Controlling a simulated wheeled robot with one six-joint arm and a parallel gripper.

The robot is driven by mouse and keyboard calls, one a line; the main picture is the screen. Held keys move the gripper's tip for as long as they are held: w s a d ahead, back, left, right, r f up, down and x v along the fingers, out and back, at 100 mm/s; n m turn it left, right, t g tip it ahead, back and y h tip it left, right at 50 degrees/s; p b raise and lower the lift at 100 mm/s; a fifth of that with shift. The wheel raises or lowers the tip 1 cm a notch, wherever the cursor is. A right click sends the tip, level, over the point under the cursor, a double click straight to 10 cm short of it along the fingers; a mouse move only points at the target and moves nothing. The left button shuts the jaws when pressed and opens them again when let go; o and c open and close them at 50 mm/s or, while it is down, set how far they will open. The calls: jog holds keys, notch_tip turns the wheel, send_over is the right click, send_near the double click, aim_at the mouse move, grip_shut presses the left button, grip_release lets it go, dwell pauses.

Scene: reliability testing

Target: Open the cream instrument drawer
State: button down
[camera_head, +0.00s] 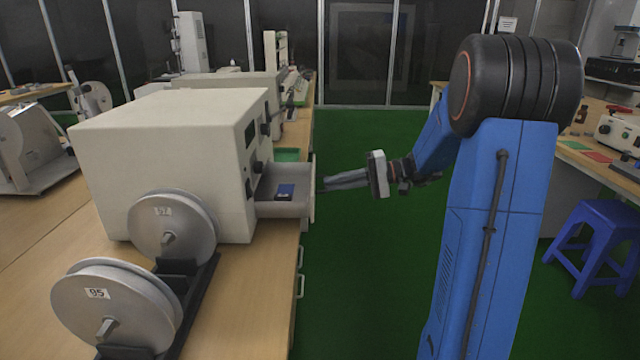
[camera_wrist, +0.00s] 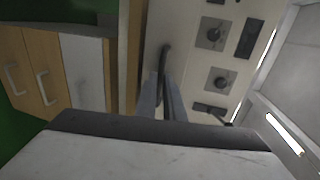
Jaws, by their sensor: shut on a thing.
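The cream instrument (camera_head: 175,150) sits on the wooden bench, its front panel of dark knobs facing right. Its cream drawer (camera_head: 312,200) stands pulled out from the lower front, and a small blue and dark item (camera_head: 285,191) lies inside. My gripper (camera_head: 326,184) is at the drawer's front from the right, its fingers shut on the drawer handle. In the wrist view the fingers (camera_wrist: 164,95) close around the dark handle (camera_wrist: 164,60), with the panel knobs (camera_wrist: 211,33) to the right. The exact finger contact is partly hidden.
Two grey reels (camera_head: 172,228) stand on the bench in front of the instrument. The bench front has cabinet doors with handles (camera_head: 300,286) below. Green floor (camera_head: 350,260) is clear between the bench and my arm. A blue stool (camera_head: 600,240) stands at the right.

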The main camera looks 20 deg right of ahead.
jog(key=shift+s+d, duration=0.15)
jog(key=shift+d, duration=0.3)
jog(key=c, duration=1.9)
grip_release()
jog(key=shift+o, duration=0.2)
jog(key=v, duration=1.7)
jog(key=shift+d, duration=0.2)
jog(key=shift+s, duration=0.15)
